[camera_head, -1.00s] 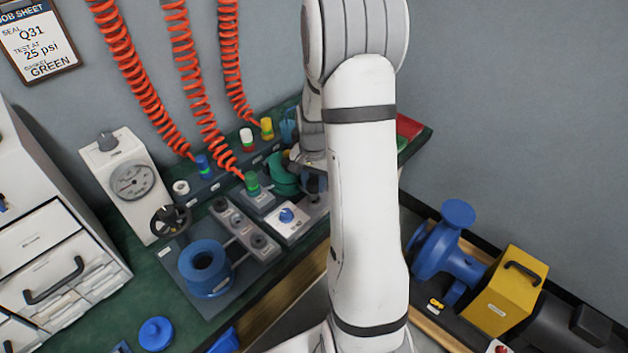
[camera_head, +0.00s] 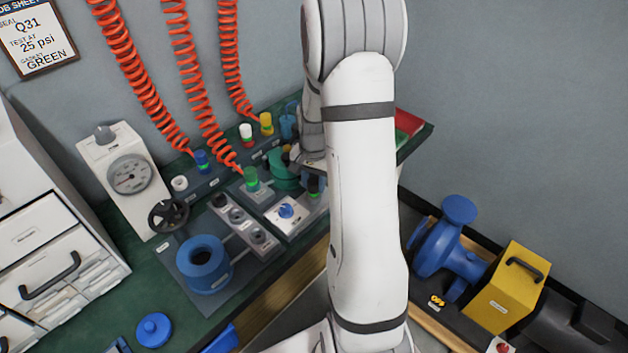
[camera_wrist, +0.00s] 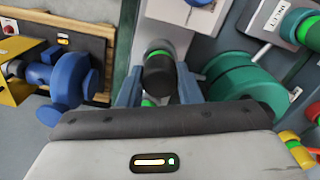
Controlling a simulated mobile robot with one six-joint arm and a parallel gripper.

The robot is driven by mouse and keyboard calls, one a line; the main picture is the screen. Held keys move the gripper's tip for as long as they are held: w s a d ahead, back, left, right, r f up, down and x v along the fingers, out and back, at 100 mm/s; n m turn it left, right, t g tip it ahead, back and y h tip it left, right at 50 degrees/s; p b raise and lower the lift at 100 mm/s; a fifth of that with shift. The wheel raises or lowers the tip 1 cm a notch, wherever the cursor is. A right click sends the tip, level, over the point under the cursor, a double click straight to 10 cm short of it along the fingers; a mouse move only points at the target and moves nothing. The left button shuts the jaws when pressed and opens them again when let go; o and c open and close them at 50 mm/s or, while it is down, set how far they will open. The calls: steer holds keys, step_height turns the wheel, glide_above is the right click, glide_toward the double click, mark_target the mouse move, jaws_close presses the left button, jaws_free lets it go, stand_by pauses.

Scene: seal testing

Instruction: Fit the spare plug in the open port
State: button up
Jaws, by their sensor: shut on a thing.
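The black plug with green bands (camera_wrist: 160,74) is between the two blue-grey fingers of my gripper (camera_wrist: 158,86) in the wrist view, and the fingers are shut on it. In the head view the black plug (camera_head: 315,184) shows at the edge of my arm, which hides most of the gripper. The plug is over a grey block at the bench's front; I cannot tell whether it is free of it. A grey strip block (camera_head: 239,218) has several round ports. I cannot tell for certain which port is open.
A green-capped plug (camera_head: 251,179) on a hose stands left of the gripper. A blue-knobbed white box (camera_head: 287,212) is close by. A green round body (camera_wrist: 245,82) is beside the right finger. A blue ring (camera_head: 204,264) and gauge box (camera_head: 125,175) stand left. Orange coiled hoses hang behind.

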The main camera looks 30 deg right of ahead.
steer(key=o, duration=1.1)
steer(key=shift+r, duration=0.1)
step_height(320, 180, up, 8)
steer(key=shift+f+p, duration=0.2)
steer(key=shift+p, duration=0.4)
steer(key=shift+a+r, duration=0.15)
steer(key=shift+r, duration=0.1)
steer(key=s+a+r+n+t+p, duration=0.1)
steer(key=s+a+r+n+p, duration=0.4)
steer(key=s+a+r, duration=0.2)
steer(key=s+a+r+n+t+p, duration=0.1)
steer(key=s+a+r+n+p, duration=0.4)
steer(key=s+r, duration=0.7)
step_height(320, 180, up, 4)
steer(key=shift+a+f+t+p, duration=0.25)
steer(key=shift+a+t+p, duration=0.05)
steer(key=shift+a, duration=0.55)
